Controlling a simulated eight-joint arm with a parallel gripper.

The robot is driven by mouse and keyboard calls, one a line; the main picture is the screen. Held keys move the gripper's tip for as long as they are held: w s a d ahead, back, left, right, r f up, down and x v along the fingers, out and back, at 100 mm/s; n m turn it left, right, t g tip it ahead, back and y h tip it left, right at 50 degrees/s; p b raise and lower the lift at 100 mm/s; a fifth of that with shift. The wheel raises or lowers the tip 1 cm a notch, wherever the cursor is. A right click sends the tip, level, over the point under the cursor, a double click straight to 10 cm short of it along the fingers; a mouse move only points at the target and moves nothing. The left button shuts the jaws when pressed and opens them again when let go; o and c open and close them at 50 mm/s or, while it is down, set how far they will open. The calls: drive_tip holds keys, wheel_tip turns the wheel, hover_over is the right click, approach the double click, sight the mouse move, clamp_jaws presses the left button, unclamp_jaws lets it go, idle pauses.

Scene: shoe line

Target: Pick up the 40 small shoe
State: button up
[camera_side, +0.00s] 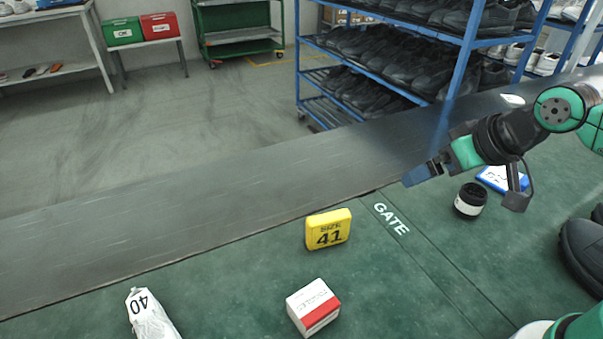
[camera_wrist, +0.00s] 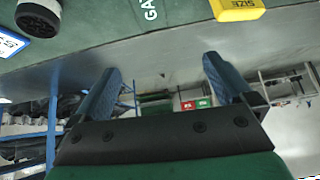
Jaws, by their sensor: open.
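A white item marked "40" (camera_side: 150,315) lies at the bottom left of the side view. The lower picture edge cuts it off, and I cannot tell from the visible part if it is a shoe. My gripper (camera_side: 417,175) is at the right, above the belt's near edge, far from that item. In the wrist view my gripper (camera_wrist: 162,72) shows two blue fingers spread apart with nothing between them. The white item is not in the wrist view.
A yellow "SIZE 41" block (camera_side: 328,230) and a red-and-white box (camera_side: 313,307) stand on the green mat. A dark jar (camera_side: 470,200), a blue card (camera_side: 497,179) and a black shoe (camera_side: 583,252) are at right.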

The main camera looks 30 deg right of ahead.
drive_tip(key=w+a+r+m+g+y, duration=0.1)
drive_tip(key=w+a+m+y, duration=0.25)
drive_tip(key=a, duration=0.35)
drive_tip(key=m+g+y, duration=0.8)
drive_tip(key=m+y, duration=0.1)
drive_tip(key=m, duration=0.3)
approach(145, 304)
drive_tip(key=shift+w+a+f, duration=0.1)
drive_tip(key=shift+a+f, duration=0.1)
drive_tip(key=shift+a, duration=0.35)
drive_tip(key=shift+w+a+f, duration=0.1)
drive_tip(key=shift+a+f, duration=0.1)
drive_tip(key=shift+a, duration=0.35)
drive_tip(key=shift+s+a+f, duration=0.2)
drive_tip(key=shift+s+a, duration=0.05)
drive_tip(key=shift+a, duration=0.05)
drive_tip(key=x, duration=0.5)
drive_tip(key=shift+s+a+f, duration=0.15)
drive_tip(key=shift+a+f, duration=0.05)
drive_tip(key=shift+a, duration=0.05)
drive_tip(key=c, duration=1.1)
